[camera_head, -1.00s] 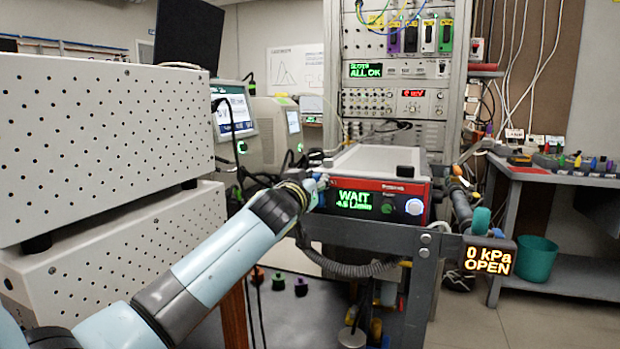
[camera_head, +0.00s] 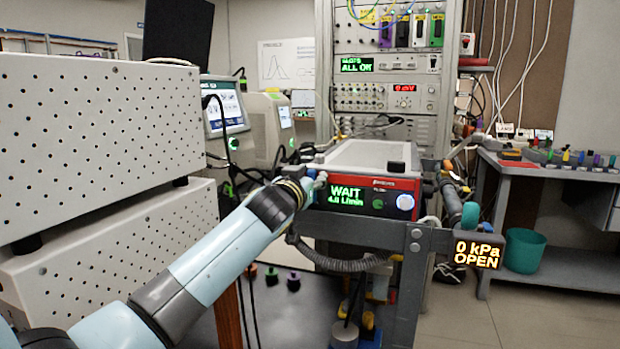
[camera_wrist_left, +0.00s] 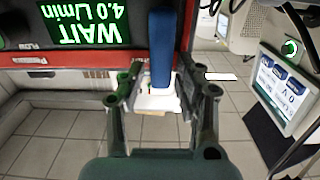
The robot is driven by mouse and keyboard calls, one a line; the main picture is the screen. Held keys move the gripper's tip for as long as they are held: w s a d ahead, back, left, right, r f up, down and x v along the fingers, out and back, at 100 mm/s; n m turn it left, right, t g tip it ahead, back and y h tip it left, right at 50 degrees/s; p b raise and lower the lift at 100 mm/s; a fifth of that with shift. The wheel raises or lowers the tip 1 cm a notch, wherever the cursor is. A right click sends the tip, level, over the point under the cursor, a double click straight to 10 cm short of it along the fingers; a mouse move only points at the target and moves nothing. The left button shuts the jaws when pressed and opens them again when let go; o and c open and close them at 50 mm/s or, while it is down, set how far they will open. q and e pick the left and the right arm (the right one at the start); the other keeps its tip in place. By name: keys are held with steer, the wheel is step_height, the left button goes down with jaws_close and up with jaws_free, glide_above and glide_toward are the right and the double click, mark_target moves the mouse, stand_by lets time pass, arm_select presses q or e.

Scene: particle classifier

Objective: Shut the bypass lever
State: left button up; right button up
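A blue upright lever (camera_wrist_left: 161,48) on a white base shows in the left wrist view, in front of the red-and-grey instrument; I take it to be the bypass lever. My left gripper (camera_wrist_left: 162,82) is open, with one finger on each side of the lever and gaps between. In the head view my left gripper (camera_head: 319,181) is at the left front corner of the instrument (camera_head: 405,186), where it hides most of the lever. The instrument's green display (camera_head: 345,196) reads WAIT, 4.0 L/min.
A small display (camera_head: 479,250) reads 0 kPa OPEN at the right end of the grey bench frame (camera_head: 365,231). White perforated boxes (camera_head: 95,145) stand close on the left. A rack (camera_head: 390,70) stands behind.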

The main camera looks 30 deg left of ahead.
arm_select(q)
steer(key=shift+o, duration=0.6)
steer(key=v, duration=1.2)
